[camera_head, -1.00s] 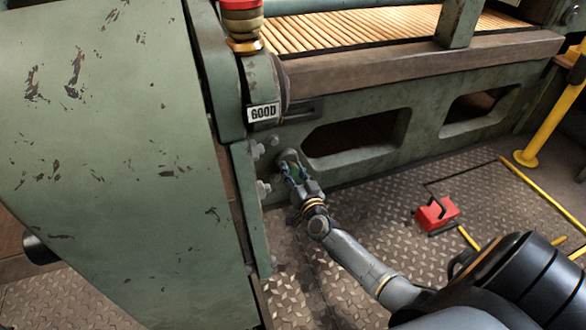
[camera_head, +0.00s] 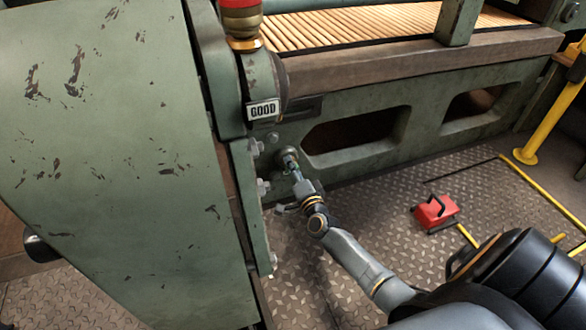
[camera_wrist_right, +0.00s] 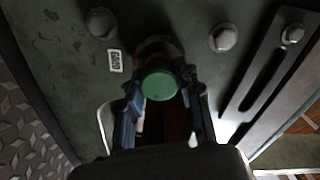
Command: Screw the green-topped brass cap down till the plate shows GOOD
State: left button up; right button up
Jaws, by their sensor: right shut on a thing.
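The green-topped cap (camera_wrist_right: 162,85) shows in the right wrist view, seated at the green machine frame. My right gripper (camera_wrist_right: 162,98) has a finger on each side of it and is shut on it. In the head view my right gripper (camera_head: 292,170) reaches the frame's lower side, and the cap is mostly hidden there. My left gripper is not in view.
Bolt heads (camera_wrist_right: 223,38) and a slotted bracket (camera_wrist_right: 262,75) lie close to the gripper. A large green panel (camera_head: 110,150) stands at left. A red box (camera_head: 435,211) sits on the patterned metal floor (camera_head: 380,220), which is otherwise mostly open.

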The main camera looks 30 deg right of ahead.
jog(key=shift+m, duration=0.4)
jog(key=o, duration=1.2)
jog(key=shift+c, duration=0.2)
